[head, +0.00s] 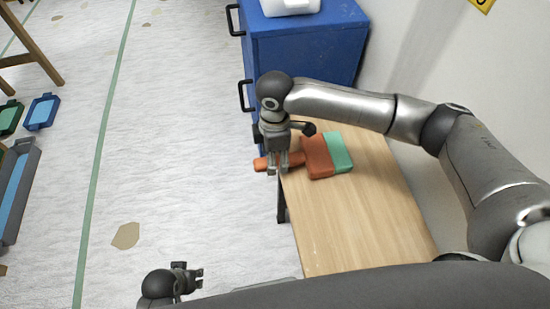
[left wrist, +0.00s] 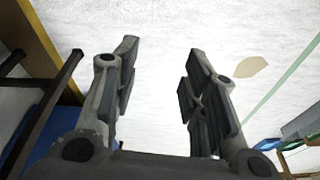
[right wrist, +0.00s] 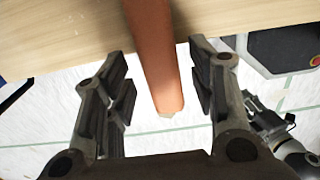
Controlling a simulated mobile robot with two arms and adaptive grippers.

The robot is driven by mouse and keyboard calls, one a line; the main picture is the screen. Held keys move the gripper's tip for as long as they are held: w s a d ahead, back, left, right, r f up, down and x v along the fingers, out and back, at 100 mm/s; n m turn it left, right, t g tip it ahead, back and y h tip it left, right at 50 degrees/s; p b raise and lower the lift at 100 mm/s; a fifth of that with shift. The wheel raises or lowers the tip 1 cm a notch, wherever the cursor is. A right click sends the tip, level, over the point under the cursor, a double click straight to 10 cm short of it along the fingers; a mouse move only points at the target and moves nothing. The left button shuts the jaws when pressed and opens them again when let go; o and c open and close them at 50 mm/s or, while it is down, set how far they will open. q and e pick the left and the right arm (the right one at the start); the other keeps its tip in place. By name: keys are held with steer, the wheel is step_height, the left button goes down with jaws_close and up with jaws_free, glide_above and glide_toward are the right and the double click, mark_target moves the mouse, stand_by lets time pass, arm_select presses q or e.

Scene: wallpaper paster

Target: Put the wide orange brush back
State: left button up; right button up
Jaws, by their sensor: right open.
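The wide orange brush (head: 318,157) lies flat near the left edge of the wooden table, its green bristles (head: 338,152) pointing right. Its orange handle (head: 261,164) sticks out past the table edge. My right gripper (head: 278,170) points down at the handle. In the right wrist view the open fingers (right wrist: 160,78) stand on either side of the handle (right wrist: 152,40), with gaps showing at both sides. My left gripper (head: 200,279) is low in the head view, away from the table. In the left wrist view its jaws (left wrist: 163,65) are open and empty above the floor.
The wooden table (head: 350,220) is bare in front of the brush. A blue cabinet (head: 300,50) with dark handles stands behind it, close to my right gripper. Blue and green trays (head: 41,111) lie on the floor at far left. The middle floor is mostly clear.

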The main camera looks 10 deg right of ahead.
arm_select(q)
steer(key=s+f+p, duration=0.2)
steer(key=s+f, duration=0.1)
steer(key=f, duration=0.3)
steer(key=shift+a+f, duration=0.2)
steer(key=shift+f, duration=0.2)
arm_select(e)
step_height(320, 180, up, 9)
steer(key=shift+d+r, duration=0.15)
steer(key=shift+d, duration=0.05)
arm_select(q)
steer(key=shift+s, duration=0.1)
